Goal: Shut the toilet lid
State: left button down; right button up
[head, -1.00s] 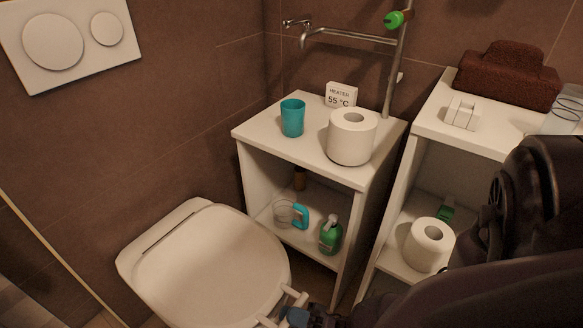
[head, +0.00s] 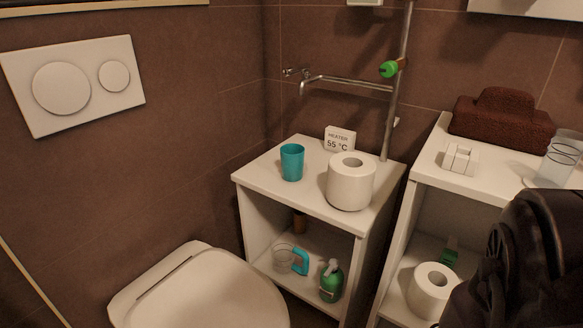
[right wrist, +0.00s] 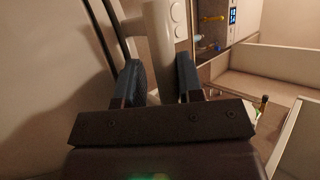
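The toilet (head: 150,288) is at the lower left of the head view, and its front is cut off by the frame's bottom edge. Its pale lid (head: 215,295) lies flat over the bowl. My right arm shows at the lower right of the head view, but its gripper is out of that frame. In the right wrist view my right gripper (right wrist: 160,80) has its two dark fingers apart. A white rounded part shows between or behind them; I cannot tell whether it touches them. My left gripper is in neither view.
A white shelf unit (head: 255,178) stands right of the toilet, with a teal cup (head: 292,162) and toilet roll (head: 351,182) on top. A second white unit (head: 490,185) holds a brown towel (head: 502,120). The flush plate (head: 75,85) is on the wall.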

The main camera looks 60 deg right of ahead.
jog(key=shift+o, duration=1)
jog(key=shift+f, duration=0.1)
jog(key=shift+s, duration=0.1)
jog(key=s+d+f, duration=0.1)
jog(key=s+d, duration=0.6)
jog(key=s, duration=0.5)
jog(key=shift+s+f, duration=0.25)
jog(key=shift+f, duration=0.1)
